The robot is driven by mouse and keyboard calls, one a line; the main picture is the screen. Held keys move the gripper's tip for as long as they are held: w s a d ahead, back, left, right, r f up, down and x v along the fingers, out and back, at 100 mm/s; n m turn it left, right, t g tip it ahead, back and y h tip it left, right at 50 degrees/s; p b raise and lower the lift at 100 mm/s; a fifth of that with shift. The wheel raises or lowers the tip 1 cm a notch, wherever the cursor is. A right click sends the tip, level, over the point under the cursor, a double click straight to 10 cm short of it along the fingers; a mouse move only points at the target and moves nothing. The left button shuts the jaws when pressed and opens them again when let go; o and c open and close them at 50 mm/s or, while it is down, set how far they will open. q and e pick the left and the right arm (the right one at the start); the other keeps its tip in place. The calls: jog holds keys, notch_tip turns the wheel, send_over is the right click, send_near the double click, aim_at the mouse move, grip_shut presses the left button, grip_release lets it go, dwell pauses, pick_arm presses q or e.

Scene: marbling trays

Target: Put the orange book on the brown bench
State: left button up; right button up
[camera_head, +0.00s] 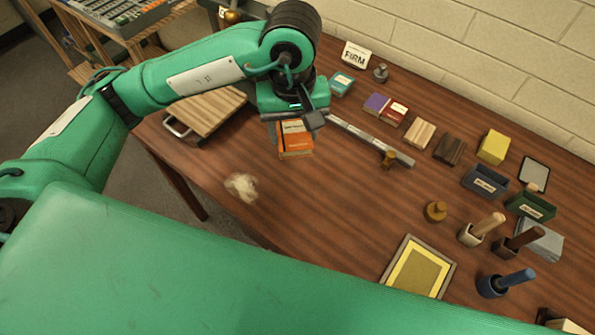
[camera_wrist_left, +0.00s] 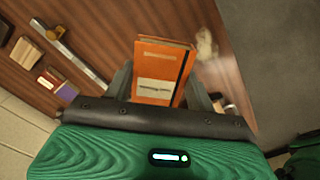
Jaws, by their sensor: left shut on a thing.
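The orange book (camera_head: 295,141) hangs below my left gripper (camera_head: 293,121) in the head view, over the back left part of the brown bench (camera_head: 330,215). My left gripper is shut on the book. In the left wrist view the book (camera_wrist_left: 160,72) stands out between the two fingers, its cover with a pale label facing the camera. The bench top shows behind it. I cannot tell how much gap is between the book's lower edge and the bench. My right gripper is not in view.
A light wooden board (camera_head: 205,108) with a metal handle lies left of the book. A metal bar (camera_head: 350,131) lies just right of it. A pale fluffy tuft (camera_head: 241,186) lies in front. Blocks, bins and a frame (camera_head: 451,284) fill the right. The middle front is clear.

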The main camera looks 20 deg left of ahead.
aim_at(293, 134)
pick_arm(q)
jog(key=f, duration=0.3)
jog(key=shift+s+f, duration=0.1)
jog(key=shift+s, duration=0.1)
notch_tip(293, 134, down, 11)
jog(key=p, duration=0.2)
jog(key=shift+w+f+p, duration=0.1)
jog(key=shift+f+p, duration=0.1)
jog(key=shift+p, duration=0.15)
jog(key=shift+f, duration=0.55)
notch_tip(293, 134, down, 3)
jog(key=shift+p, duration=0.45)
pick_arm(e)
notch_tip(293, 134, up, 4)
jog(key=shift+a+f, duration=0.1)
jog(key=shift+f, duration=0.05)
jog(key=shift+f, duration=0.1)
pick_arm(q)
jog(key=shift+f+b, duration=0.2)
jog(key=shift+b, duration=0.1)
jog(key=o, duration=1)
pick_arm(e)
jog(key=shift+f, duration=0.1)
